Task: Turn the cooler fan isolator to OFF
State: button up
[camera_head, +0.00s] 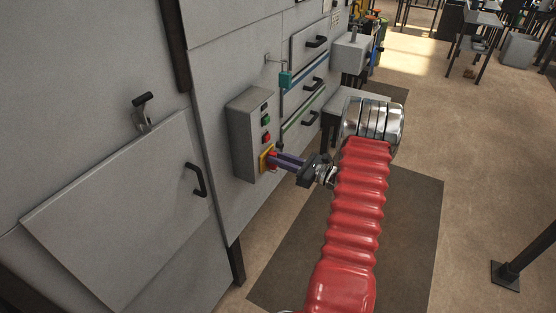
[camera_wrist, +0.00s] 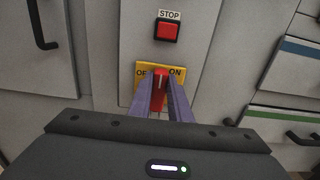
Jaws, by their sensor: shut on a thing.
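The cooler fan isolator is a red handle (camera_wrist: 159,92) on a yellow plate (camera_wrist: 150,68) low on a grey control box. In the wrist view the plate reads "OF", partly hidden, at left and "ON" at right. The handle stands about upright, with a pale mark near its top. My gripper (camera_wrist: 160,90) is shut on the red handle, one purple finger on each side. In the head view my gripper (camera_head: 276,160) reaches the yellow plate (camera_head: 266,159) from the right. The fingers hide the plate's lower part.
A red STOP button (camera_wrist: 167,30) sits just above the plate. The grey control box (camera_head: 242,130) also carries green and red buttons. Black door handles (camera_head: 195,180) stick out from the cabinet on the left. A dark mat (camera_head: 400,230) lies on the open floor at right.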

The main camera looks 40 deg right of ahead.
grip_shut()
jog(key=shift+a, duration=0.15)
